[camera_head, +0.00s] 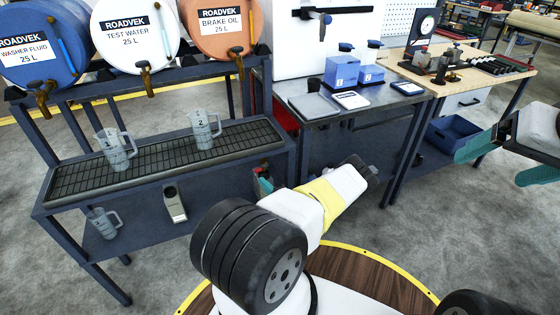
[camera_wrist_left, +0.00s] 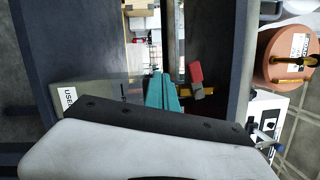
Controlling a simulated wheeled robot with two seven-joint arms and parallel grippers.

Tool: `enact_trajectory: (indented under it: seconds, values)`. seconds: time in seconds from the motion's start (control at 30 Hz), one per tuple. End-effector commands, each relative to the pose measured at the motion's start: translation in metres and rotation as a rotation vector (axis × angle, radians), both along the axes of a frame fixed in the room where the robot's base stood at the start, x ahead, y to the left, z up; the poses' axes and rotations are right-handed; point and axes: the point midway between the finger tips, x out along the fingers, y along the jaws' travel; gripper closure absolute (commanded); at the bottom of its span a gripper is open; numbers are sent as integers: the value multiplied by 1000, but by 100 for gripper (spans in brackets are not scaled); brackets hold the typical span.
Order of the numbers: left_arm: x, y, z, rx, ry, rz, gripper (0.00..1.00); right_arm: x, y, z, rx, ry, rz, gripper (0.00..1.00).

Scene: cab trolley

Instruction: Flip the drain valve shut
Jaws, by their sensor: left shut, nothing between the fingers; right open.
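A valve with a red lever (camera_wrist_left: 195,73) and a brass-yellow body (camera_wrist_left: 199,91) shows near the middle of the left wrist view. I take it to be the drain valve; I cannot pick it out in the head view. My left gripper (camera_wrist_left: 160,80) has its teal fingers together and empty, just left of the red lever. I cannot tell whether they touch it. In the head view the left arm reaches towards the low space by the grey table, and its fingertips are hidden. My right gripper (camera_head: 488,168) is open and empty at the right edge, away from the valve.
A grey box with a "USED" label (camera_wrist_left: 68,101) and dark upright panels (camera_wrist_left: 218,55) closely flank the left fingers. In the head view, the grey table (camera_head: 300,92) and the drum rack (camera_head: 215,165) stand near the left arm. The floor (camera_head: 420,230) at right is clear.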

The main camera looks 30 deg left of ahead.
Motion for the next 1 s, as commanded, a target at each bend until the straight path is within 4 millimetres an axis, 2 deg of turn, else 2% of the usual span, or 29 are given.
enact_trajectory:
  seconds: [0.07, 0.6, 1.0]
  values:
    - [-3, -9, -13, -1, 3, 1, 100, 0, 0, 0, 0, 0, 0, 15]
    - [-52, -77, -31, 0, 1, 0, 100, 0, 0, 0, 0, 0, 0, 15]
    - [-60, -86, -34, 0, 1, 3, 100, 0, 0, 0, 0, 0, 0, 15]
